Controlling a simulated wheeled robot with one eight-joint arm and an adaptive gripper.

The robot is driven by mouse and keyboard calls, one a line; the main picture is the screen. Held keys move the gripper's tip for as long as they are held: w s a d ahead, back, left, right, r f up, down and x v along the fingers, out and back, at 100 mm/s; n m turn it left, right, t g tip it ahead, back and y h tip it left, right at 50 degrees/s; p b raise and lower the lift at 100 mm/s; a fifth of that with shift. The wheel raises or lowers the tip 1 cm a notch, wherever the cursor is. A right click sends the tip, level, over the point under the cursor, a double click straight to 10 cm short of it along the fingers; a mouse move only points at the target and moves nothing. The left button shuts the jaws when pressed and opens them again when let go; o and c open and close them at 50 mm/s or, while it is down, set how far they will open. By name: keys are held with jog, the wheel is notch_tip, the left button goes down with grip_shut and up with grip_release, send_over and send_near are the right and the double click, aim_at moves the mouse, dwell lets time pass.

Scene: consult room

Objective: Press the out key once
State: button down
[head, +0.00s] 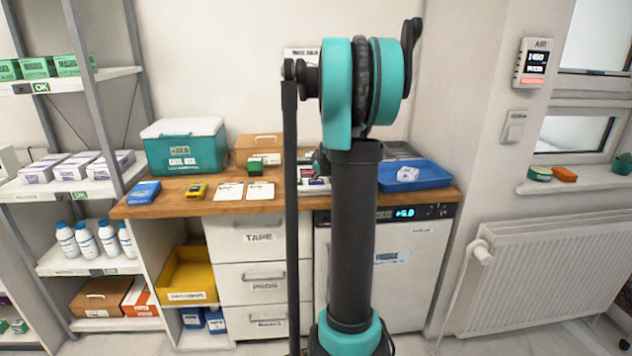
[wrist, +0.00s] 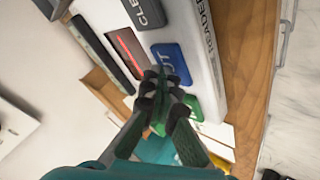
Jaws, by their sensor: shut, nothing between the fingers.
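A white keypad device (wrist: 205,85) marked "READER" fills the middle of the wrist view, seen at a slant. Its blue key (wrist: 178,58), lettered "OUT", lies just beyond my fingertips. A dark grey key (wrist: 145,12) sits above it in the picture, and a green key (wrist: 194,105) below it is partly hidden by my fingers. My gripper (wrist: 165,82) is shut and empty. Its tips overlap the near edge of the blue key in the picture; I cannot tell whether they touch it. In the head view my arm hides most of the device.
The wooden counter (head: 175,205) carries a teal box (head: 185,150), cards and a blue tray (head: 430,176). Shelves stand left. A radiator (head: 540,270) is at right. In the wrist view the device has a red-lit display (wrist: 128,52).

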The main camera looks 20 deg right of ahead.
aim_at(317, 181)
jog(key=shift+r, duration=0.1)
dwell(0.5)
jog(key=shift+r, duration=0.75)
jog(key=shift+r, duration=0.1)
jog(key=shift+r, duration=2.45)
jog(key=s+a+f+m+g, duration=0.1)
jog(key=s+a+f+m, duration=0.1)
jog(key=s+a+f, duration=0.5)
jog(key=s+a+f+m+g, duration=0.2)
jog(key=s+a+f, duration=0.5)
jog(key=s, duration=1.1)
jog(key=s+a+f+m+g, duration=0.2)
jog(key=s+a+f+m, duration=0.2)
jog(key=s, duration=0.8)
notch_tip(317, 181, down, 3)
jog(key=a, duration=0.2)
jog(key=shift+s+a+y, duration=0.2)
jog(key=shift+a+y, duration=0.2)
